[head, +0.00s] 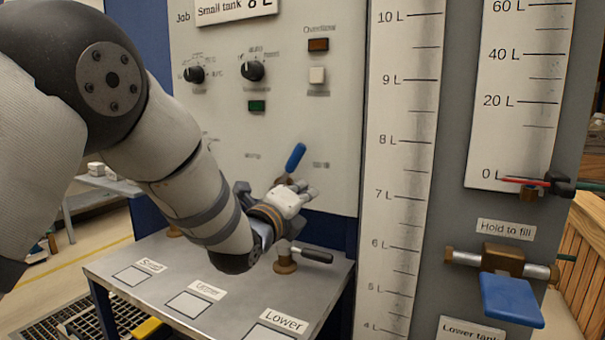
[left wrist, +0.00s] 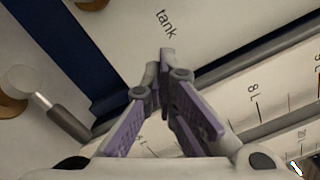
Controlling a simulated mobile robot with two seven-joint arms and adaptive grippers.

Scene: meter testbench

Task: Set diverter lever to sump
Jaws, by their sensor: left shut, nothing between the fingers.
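The diverter lever (head: 295,157) has a blue handle on a brass pivot low on the pale panel. It tilts up and right, towards the right-hand label, which is too small to read in the head view; a "tank" label (left wrist: 166,24) shows in the left wrist view. The left-hand label (head: 252,156) seems to read "sump". My left gripper (head: 308,192) is just below and right of the lever's pivot, partly in front of its base. Its fingers (left wrist: 165,62) are shut with nothing between them. I cannot tell whether it touches the lever. My right gripper is not in view.
A black-handled valve (head: 316,256) stands on the bench top (head: 225,285) below my gripper; its handle also shows in the left wrist view (left wrist: 66,120). Right of the panel are a tall scale (head: 400,150) and a blue paddle (head: 511,301). Knobs (head: 252,71) sit higher up.

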